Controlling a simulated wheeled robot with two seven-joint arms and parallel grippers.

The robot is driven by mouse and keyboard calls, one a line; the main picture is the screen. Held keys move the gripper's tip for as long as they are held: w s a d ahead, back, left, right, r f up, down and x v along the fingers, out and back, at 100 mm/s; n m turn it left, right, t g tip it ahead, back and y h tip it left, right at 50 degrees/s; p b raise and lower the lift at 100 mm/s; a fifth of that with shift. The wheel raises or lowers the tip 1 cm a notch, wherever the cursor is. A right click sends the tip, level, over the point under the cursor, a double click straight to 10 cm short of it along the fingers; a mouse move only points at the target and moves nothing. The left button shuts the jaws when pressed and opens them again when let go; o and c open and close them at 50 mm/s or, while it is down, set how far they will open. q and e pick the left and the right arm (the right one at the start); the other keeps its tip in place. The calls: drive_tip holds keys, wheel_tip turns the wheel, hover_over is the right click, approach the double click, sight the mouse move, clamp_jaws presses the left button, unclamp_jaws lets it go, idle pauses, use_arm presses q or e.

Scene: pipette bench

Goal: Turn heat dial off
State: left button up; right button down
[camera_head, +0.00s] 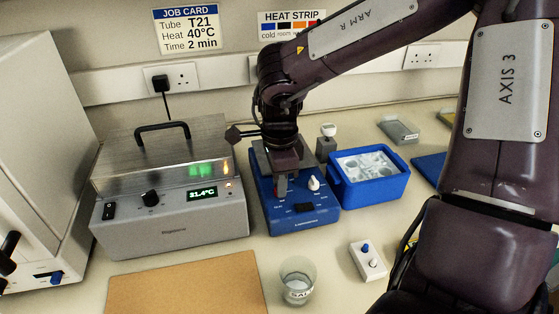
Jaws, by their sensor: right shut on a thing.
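A blue bench unit (308,222) stands in the middle, with a white knob (313,184) on the right of its sloped front panel and a dark switch below. My right gripper (281,187) reaches down onto the left part of this panel. It is shut on what appears to be the unit's left knob, the heat dial, which the fingers mostly hide. I cannot read the dial's setting. My left gripper is not in view.
A grey heater box (170,235) with a clear lid, black knob (150,198) and lit display stands left. A blue ice box (370,189) is close on the right. A glass beaker (298,281), small switch box (368,260) and brown mat (185,288) lie in front.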

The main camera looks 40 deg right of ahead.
drive_tip(key=shift+w+r, duration=0.15)
idle(0.4)
drive_tip(key=c, duration=1.2)
unclamp_jaws()
drive_tip(key=shift+c, duration=0.2)
wheel_tip(320, 180, up, 8)
drive_tip(key=shift+f, duration=0.15)
drive_tip(key=shift+f, duration=0.1)
